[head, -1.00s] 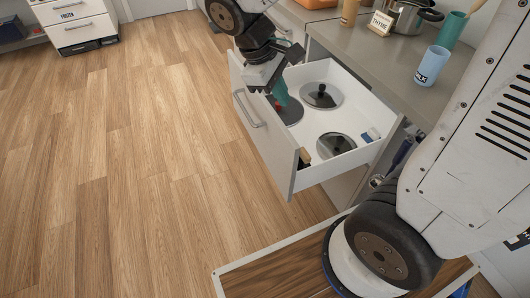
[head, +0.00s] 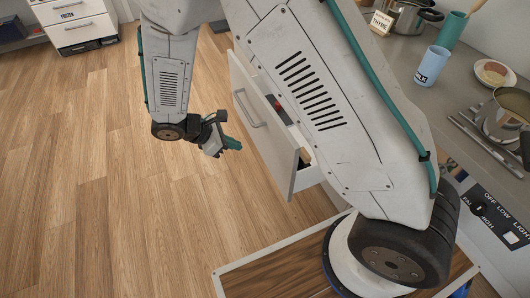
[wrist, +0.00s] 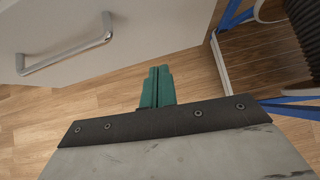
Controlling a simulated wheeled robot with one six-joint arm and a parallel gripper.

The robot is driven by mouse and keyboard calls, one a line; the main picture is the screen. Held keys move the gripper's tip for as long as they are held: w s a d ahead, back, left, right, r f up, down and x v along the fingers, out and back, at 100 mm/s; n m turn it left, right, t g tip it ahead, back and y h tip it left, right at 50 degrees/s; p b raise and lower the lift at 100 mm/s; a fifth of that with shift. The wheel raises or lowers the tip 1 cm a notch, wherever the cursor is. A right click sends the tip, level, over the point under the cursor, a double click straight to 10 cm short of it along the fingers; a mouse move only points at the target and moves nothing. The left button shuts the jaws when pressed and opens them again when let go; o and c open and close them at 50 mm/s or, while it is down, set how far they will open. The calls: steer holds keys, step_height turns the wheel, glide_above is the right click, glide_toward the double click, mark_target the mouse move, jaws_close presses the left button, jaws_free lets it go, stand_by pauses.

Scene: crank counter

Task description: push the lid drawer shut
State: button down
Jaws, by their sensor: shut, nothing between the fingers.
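The lid drawer (head: 272,138) stands open, pulled out from the counter. Its pale grey front carries a bar handle (head: 250,109). In the wrist view the teal fingers (wrist: 159,72) are together, pointing past the drawer front (wrist: 150,35), with the handle (wrist: 65,52) at upper left.
The counter top (head: 405,70) holds a blue cup (head: 432,65), a teal tumbler (head: 451,30), a pot (head: 424,14), a small dish (head: 495,73) and a pan (head: 505,115). Open wooden floor (head: 90,190) lies in front of the drawer.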

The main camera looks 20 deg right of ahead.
step_height(320, 180, down, 2)
glide_toward(273, 155)
step_height(273, 155, down, 4)
steer(key=shift+n, duration=0.4)
steer(key=shift+s+d, duration=0.15)
steer(key=shift+d, duration=0.85)
steer(key=shift+s+d, duration=0.15)
steer(key=shift+d, duration=0.85)
